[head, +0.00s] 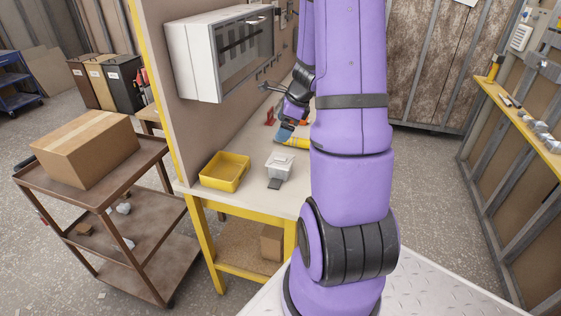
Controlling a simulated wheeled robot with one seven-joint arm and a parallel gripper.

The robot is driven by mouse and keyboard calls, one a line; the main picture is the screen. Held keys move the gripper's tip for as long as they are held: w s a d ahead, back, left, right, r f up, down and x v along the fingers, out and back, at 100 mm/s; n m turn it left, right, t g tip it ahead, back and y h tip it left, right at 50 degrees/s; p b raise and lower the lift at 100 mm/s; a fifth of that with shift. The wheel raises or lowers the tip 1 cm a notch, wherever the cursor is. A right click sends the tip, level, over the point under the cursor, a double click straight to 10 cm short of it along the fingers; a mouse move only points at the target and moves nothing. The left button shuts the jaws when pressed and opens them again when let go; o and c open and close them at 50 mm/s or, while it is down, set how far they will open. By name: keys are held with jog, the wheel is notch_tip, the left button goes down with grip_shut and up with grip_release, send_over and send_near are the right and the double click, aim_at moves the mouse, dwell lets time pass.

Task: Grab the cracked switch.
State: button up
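A small white container (279,165) stands on the workbench (225,194), with pale contents too small to make out. A small dark grey flat piece (275,184) lies at its front edge. I cannot tell which item here is the cracked switch, and no crack shows at this size. My gripper (272,96) hangs above the back of the bench, beyond the white container and below the wall cabinet. It is small and partly behind my purple arm, so I cannot tell whether its fingers are open or shut. My arm hides the right part of the bench.
A yellow bin (225,171) stands left of the white container. A blue and yellow tool (290,138) and red items (270,116) lie farther back. A white cabinet (218,50) hangs on the panel. A brown cart (150,175) with a cardboard box (87,148) stands left.

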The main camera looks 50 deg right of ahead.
aim_at(281, 158)
jog(key=shift+w+d+f+m, duration=0.4)
jog(key=shift+f+m, duration=0.15)
jog(key=shift+f, duration=1.8)
jog(key=shift+w+d+f+m, duration=0.35)
jog(key=shift+f+m, duration=0.15)
jog(key=shift+f, duration=1.85)
jog(key=shift+w+d+f+m, duration=0.4)
jog(key=shift+f+m, duration=0.15)
jog(key=shift+f, duration=1.8)
jog(key=c, duration=0.6)
jog(key=shift+r, duration=0.15)
